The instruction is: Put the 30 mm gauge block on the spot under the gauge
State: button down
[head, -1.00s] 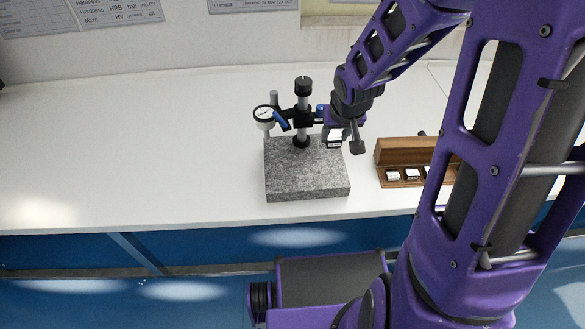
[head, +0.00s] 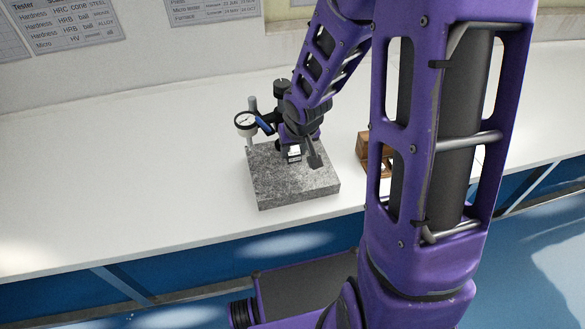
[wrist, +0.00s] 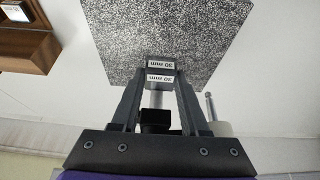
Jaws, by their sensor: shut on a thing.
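My gripper (head: 300,152) is shut on the 30 mm gauge block (head: 294,151), a small pale block with a dark edge. In the wrist view the block (wrist: 160,72) shows "30 mm" labels between the two fingertips (wrist: 160,82). The block is over the granite plate (head: 275,193); whether it touches the plate cannot be told. The dial gauge (head: 246,121), with a white face, stands over the plate's back left part, left of my gripper. The spot under the gauge cannot be made out.
The gauge's post, topped by a black knob (head: 282,88), stands close behind my gripper. A wooden block holder (head: 364,150) stands right of the plate, partly hidden by my arm; it also shows in the wrist view (wrist: 34,50). The white table (head: 120,180) is clear on the left.

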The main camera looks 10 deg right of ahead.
aim_at(295, 161)
jog(key=shift+f+b, duration=0.9)
jog(key=shift+f, duration=1.55)
jog(key=shift+f, duration=0.15)
jog(key=shift+c, duration=2.1)
grip_release()
